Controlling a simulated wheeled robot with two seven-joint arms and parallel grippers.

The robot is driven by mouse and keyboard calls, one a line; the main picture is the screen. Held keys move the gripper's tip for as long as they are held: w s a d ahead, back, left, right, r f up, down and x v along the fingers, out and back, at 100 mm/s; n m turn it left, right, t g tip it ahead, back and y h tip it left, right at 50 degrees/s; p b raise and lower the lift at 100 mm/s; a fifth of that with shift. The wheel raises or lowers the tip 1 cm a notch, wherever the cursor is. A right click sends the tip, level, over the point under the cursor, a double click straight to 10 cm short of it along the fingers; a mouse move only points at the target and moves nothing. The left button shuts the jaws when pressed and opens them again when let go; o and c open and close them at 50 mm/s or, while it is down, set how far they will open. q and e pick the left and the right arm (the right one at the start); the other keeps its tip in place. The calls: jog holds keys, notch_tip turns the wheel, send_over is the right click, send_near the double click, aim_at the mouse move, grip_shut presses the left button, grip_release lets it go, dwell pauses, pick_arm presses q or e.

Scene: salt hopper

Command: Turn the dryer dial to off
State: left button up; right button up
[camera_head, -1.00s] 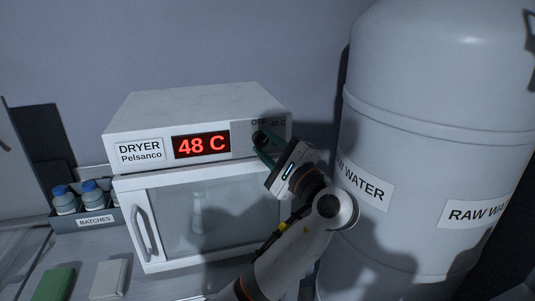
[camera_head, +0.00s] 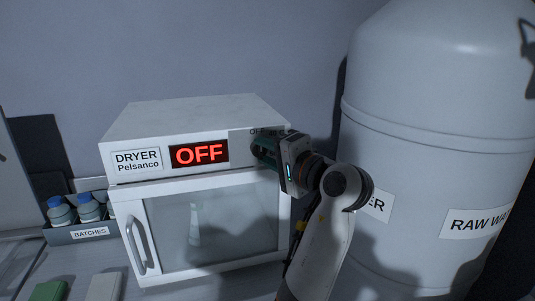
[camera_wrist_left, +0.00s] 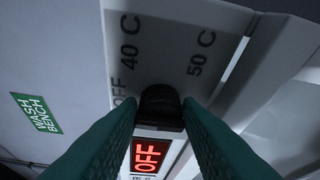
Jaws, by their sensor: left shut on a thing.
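The dryer (camera_head: 190,135) is a white box with a glass door below. Its red display (camera_head: 199,154) reads OFF, and the display also shows in the left wrist view (camera_wrist_left: 146,155). The black dial (camera_wrist_left: 160,104) sits between my left gripper's green fingers in the left wrist view. The marks OFF, 40 C and 50 C are printed around it. In the head view my left gripper (camera_head: 262,151) is at the upper right of the dryer front and covers most of the dial. The left gripper is shut on the dial. My right gripper is not in view.
A large grey raw water tank (camera_head: 435,130) stands close to the right of my left arm. A tray labelled BATCHES (camera_head: 90,233) with blue-capped bottles stands left of the dryer. A green block (camera_head: 48,291) and a pale block (camera_head: 103,287) lie at the front left.

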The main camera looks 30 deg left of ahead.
pick_arm(q)
jog(key=shift+f, duration=0.15)
dwell(0.3)
jog(key=o, duration=0.9)
jog(key=shift+o, duration=0.2)
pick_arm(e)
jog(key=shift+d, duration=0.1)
